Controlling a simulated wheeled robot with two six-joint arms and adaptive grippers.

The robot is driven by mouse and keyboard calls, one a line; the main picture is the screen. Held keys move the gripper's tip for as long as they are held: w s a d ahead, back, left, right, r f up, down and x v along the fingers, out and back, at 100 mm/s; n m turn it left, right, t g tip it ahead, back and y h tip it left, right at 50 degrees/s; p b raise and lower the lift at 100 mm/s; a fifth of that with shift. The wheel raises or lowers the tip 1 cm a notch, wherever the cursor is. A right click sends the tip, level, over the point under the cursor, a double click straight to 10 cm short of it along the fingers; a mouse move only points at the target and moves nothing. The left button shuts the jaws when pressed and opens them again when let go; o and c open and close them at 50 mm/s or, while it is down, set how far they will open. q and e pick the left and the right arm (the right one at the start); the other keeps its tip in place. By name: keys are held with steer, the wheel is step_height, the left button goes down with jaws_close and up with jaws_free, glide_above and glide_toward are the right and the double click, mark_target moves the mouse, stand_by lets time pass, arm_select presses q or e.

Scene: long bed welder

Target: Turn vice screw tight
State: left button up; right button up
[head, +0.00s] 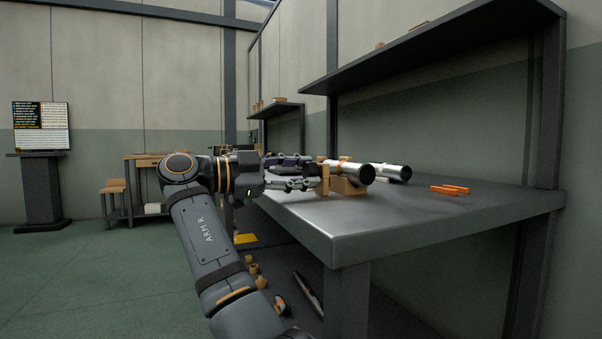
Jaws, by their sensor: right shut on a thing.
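My right gripper (312,184) reaches in over the near left edge of the grey metal bench. Its fingers are shut at a small upright tan piece (325,180), which looks like the handle end of the vice screw; the exact contact is too small to tell. The tan vice block (349,187) sits on the bench just right of it. A silver tube (352,172) lies at the vice, its open end facing right. The screw itself is mostly hidden by the fingers and the tan piece.
A second silver tube (393,172) lies behind the first. Orange pieces (450,189) lie on the bench (400,220) to the right; its front is clear. A dark shelf (430,48) hangs above. Loose parts (254,270) lie low beneath the bench.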

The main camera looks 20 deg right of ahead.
steer(key=o, duration=1.2)
